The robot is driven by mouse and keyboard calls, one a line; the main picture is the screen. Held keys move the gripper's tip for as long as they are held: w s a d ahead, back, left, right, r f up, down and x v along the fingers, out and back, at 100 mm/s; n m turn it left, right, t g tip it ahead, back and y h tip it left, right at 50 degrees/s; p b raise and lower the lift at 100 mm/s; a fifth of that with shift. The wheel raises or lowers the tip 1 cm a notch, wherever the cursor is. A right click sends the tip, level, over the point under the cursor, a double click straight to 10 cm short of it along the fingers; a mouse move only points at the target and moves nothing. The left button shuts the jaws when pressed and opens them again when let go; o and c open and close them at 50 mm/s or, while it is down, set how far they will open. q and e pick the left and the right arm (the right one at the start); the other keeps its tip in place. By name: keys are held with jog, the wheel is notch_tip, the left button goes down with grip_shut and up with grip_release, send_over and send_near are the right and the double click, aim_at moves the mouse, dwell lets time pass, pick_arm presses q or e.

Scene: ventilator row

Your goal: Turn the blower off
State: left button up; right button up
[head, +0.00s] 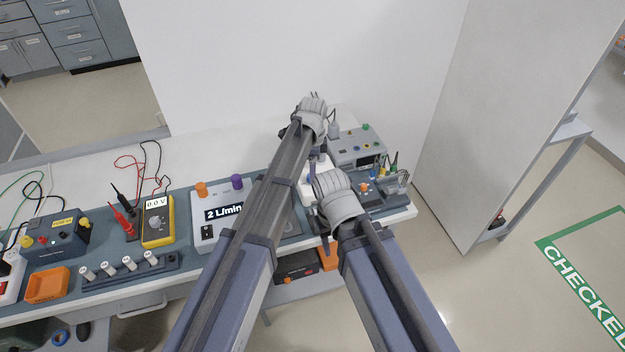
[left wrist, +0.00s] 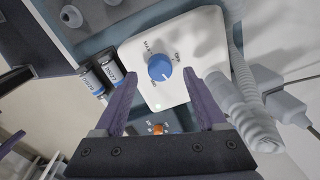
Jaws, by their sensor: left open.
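The blower is a white box (left wrist: 187,90) with a round blue knob (left wrist: 160,68), seen in the left wrist view. Small dial lettering surrounds the knob, and a green light shows on the near part of the box. A ribbed hose (left wrist: 243,100) runs along its right side. My left gripper (left wrist: 171,79) is open over the box, with its fingers apart on either side of the knob and nothing between them gripped. In the head view my arms hide most of the blower. My right wrist (head: 338,196) is just nearer; its fingers are mostly hidden.
A flow unit reading 2 L/min (head: 209,212) stands left of my arms, with a yellow meter (head: 158,222) farther left. A grey instrument (head: 357,148) stands behind right. An orange tray (head: 47,285) is at the left. A white wall backs the bench.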

pick_arm(q)
notch_tip(320, 180, down, 2)
jog(key=shift+f+b, duration=0.15)
jog(key=shift+b, duration=0.5)
grip_shut()
